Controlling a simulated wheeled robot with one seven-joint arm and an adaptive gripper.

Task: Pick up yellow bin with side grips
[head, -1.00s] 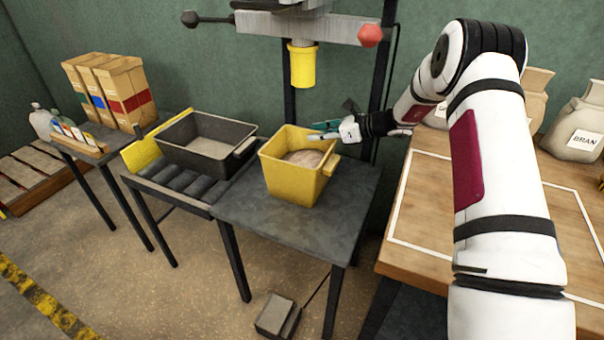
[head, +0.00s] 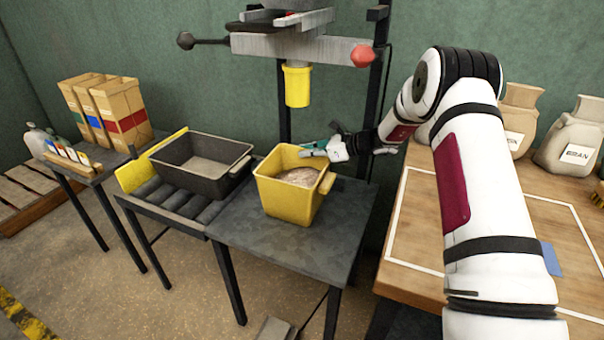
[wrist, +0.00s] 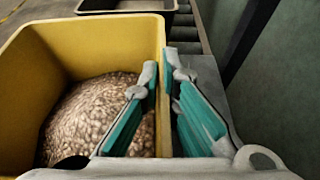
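The yellow bin (head: 285,201) stands upright on the dark metal table, with pale grain (head: 300,178) inside. One side grip (head: 327,183) juts from its right side; the opposite side is hidden. My gripper (head: 306,152) is at the bin's back rim. In the wrist view, the yellow bin (wrist: 85,42) fills the left, and my gripper (wrist: 161,72) has one teal-padded finger on the grain side of the wall and the other outside it. The fingers are apart, with the rim between them. I cannot tell whether either pad touches it.
A black tub (head: 201,181) stands left of the bin on a roller stand (head: 166,198). A yellow press cylinder (head: 297,86) hangs above and behind the bin. A wooden table (head: 405,262) with sacks (head: 570,143) is at right. The dark table (head: 290,250) is clear in front of the bin.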

